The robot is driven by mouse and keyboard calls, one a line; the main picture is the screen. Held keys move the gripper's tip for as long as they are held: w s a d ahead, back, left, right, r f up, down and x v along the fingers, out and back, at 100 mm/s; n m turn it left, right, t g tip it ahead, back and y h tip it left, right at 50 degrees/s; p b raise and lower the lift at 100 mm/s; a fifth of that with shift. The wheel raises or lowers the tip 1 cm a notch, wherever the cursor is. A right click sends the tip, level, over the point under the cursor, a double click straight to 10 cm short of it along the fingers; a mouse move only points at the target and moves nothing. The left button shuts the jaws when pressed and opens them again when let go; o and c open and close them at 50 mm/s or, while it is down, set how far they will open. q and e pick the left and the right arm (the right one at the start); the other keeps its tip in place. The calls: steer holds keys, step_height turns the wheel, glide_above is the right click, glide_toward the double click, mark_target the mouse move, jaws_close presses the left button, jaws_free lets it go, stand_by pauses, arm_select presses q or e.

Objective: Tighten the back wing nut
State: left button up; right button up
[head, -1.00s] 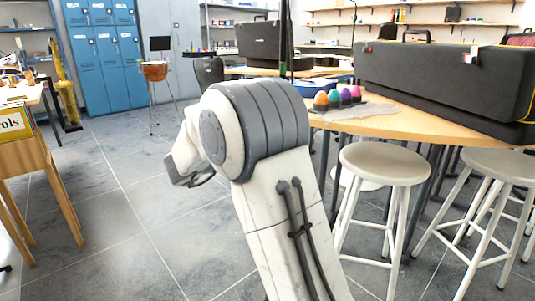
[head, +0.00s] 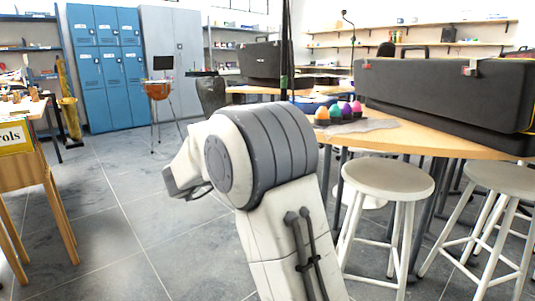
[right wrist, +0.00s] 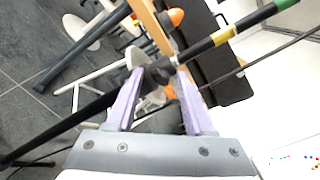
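A thin black pole (head: 285,45) with a green band stands upright behind the arm in the head view, its lower part hidden. In the right wrist view the black pole (right wrist: 225,34), with yellow and green bands, runs diagonally across. A dark joint piece (right wrist: 156,73) sits on it; I cannot make out a wing nut's shape there. My right gripper (right wrist: 159,78) has its two pale purple fingers apart, with the dark joint at the gap between the tips. Whether they touch it is unclear. My left gripper is not in view.
A wooden table (head: 450,143) at the right carries a long black case (head: 440,90) and several coloured egg-shaped things (head: 340,110). White stools (head: 388,180) stand before it. A wooden stand (head: 25,170) is at the left. The tiled floor at left centre is clear.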

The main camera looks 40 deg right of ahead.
steer(key=shift+r, duration=0.1)
steer(key=a+p, duration=0.3)
steer(key=a, duration=0.7)
steer(key=shift+s+a, duration=0.2)
steer(key=shift+s, duration=0.25)
